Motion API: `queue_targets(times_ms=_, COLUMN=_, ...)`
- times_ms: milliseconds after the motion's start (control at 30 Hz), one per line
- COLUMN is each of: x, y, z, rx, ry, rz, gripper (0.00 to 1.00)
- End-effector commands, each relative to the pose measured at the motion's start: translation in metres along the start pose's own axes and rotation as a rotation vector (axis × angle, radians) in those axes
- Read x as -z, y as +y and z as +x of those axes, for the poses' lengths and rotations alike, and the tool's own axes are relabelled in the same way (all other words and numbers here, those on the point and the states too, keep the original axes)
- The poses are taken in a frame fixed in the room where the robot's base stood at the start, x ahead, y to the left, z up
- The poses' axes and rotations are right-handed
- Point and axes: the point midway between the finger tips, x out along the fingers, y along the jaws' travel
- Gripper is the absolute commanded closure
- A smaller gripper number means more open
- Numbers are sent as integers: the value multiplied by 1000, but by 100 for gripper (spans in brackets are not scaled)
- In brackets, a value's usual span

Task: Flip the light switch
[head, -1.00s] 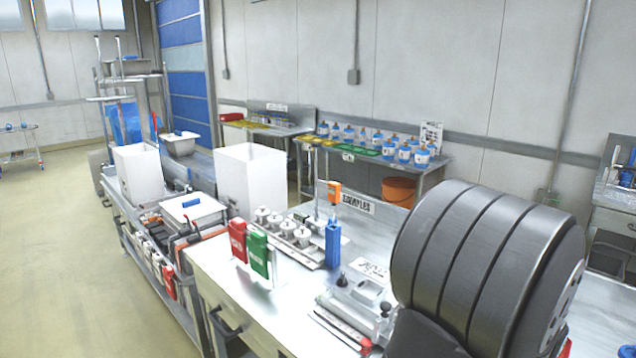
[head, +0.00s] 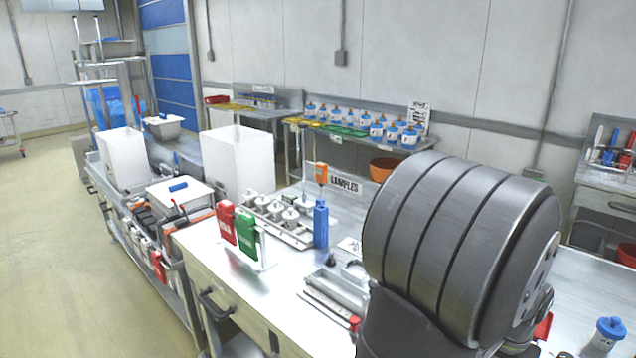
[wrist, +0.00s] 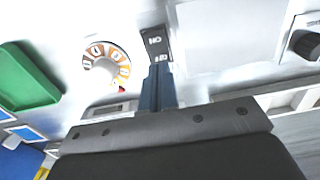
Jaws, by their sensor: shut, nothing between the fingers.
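In the wrist view, a small dark switch (wrist: 154,42) with white lettering, which seems to read "ON", stands at the top middle against a pale metal surface. My gripper (wrist: 158,72) reaches up from the bottom with its narrow blue-grey fingers together and empty. Their tips lie just below the lettering and cover part of the switch. I cannot tell whether they touch it, or which way it is set. In the head view my dark arm link fills the right, and neither the fingers nor the switch can be made out.
Left of the fingers are a round dial (wrist: 104,66) with orange marks and a green piece (wrist: 28,78); a black knob (wrist: 304,42) is at right. In the head view, red (head: 226,221) and green (head: 246,233) tags and a blue holder (head: 320,224) stand on the bench.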

Motion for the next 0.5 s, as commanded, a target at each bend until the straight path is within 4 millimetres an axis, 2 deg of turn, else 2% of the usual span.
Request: queue_targets(times_ms=500, x=0, y=0, z=-40, rx=0, ry=0, rz=0, gripper=100)
